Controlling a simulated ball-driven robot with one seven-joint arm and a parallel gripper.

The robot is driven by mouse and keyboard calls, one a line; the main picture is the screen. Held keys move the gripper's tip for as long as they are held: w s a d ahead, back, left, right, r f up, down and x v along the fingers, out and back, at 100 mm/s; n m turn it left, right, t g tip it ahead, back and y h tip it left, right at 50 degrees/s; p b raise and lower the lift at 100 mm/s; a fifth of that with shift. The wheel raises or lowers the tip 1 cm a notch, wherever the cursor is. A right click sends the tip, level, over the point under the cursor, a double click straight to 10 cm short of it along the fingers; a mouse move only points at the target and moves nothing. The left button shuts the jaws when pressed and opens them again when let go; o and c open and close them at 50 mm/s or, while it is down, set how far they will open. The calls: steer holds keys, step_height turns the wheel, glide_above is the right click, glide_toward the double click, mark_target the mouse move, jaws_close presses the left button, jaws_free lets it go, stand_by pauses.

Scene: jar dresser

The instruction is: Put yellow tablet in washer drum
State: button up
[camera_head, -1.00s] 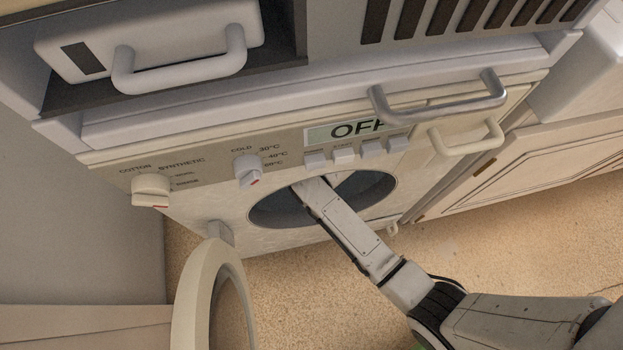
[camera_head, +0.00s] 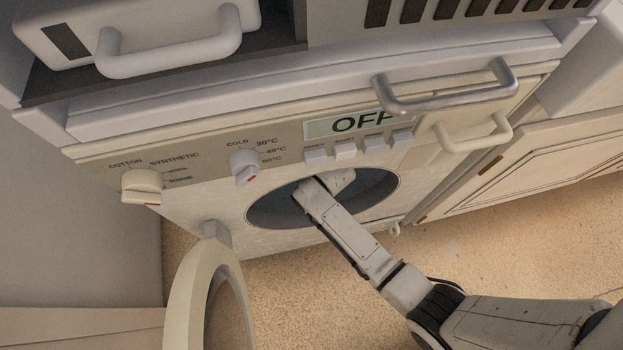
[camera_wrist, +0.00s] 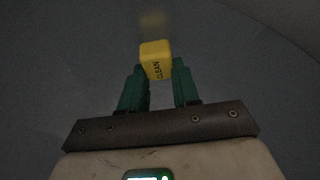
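The yellow tablet (camera_wrist: 156,60), marked "CLEAN", sits between the green fingertips of my gripper (camera_wrist: 160,78) in the wrist view. The fingertips appear to touch it on both sides, so my gripper looks shut on it. The washer drum (camera_head: 374,196) is the dark round opening in the washer front. My arm reaches into this opening in the head view, and the fingers and tablet are hidden there. The grey drum interior (camera_wrist: 70,50) surrounds the tablet in the wrist view. A faint yellow patch shows on the drum wall beyond the tablet.
The round washer door (camera_head: 205,295) stands open at the lower left. The washer panel above the opening has knobs (camera_head: 143,186), buttons and a display (camera_head: 358,122) reading "OFF". A metal handle (camera_head: 450,98) juts out above. Speckled floor lies in front.

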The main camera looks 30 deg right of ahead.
steer(key=o, duration=0.5)
steer(key=shift+c, duration=0.2)
steer(key=shift+r, duration=0.1)
steer(key=shift+r, duration=0.2)
steer(key=p+v, duration=0.1)
steer(key=v, duration=0.1)
steer(key=p+v, duration=0.1)
steer(key=v, duration=0.1)
steer(key=shift+w+r, duration=0.2)
steer(key=s+p, duration=0.1)
steer(key=s, duration=0.6)
steer(key=s+p, duration=0.1)
steer(key=s, duration=0.3)
steer(key=shift+d+f+p, duration=0.3)
steer(key=shift+d+p, duration=0.05)
steer(key=shift+d, duration=0.05)
steer(key=shift+s, duration=0.45)
